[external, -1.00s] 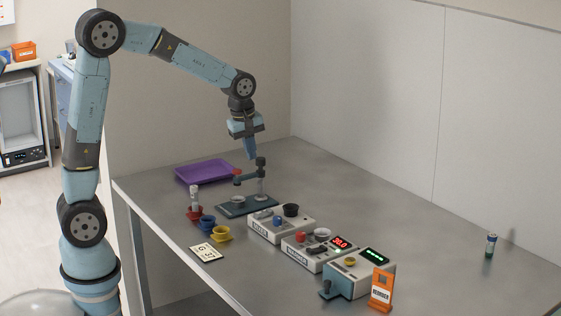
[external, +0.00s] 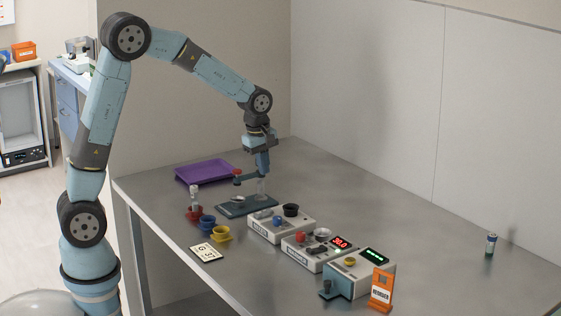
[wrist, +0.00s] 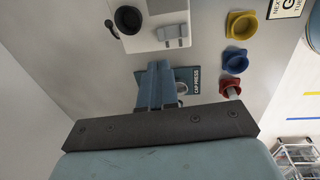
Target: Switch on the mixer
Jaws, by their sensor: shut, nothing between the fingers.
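In the wrist view the black cup (wrist: 129,19) is at the upper left. My gripper (external: 263,172) is shut and empty, pointing down at the top of the cap press, behind and left of the box. In the wrist view my fingers (wrist: 158,70) overlap the teal cap press plate (wrist: 190,77). I cannot tell whether they touch the press.
The cap press base (external: 232,208) stands beside the box. Red, blue and yellow cups (external: 221,234) lie left. Two more devices, with a red display (external: 340,243) and a green display (external: 375,255), stand in front. A purple tray (external: 205,171) is behind. The right table is mostly clear.

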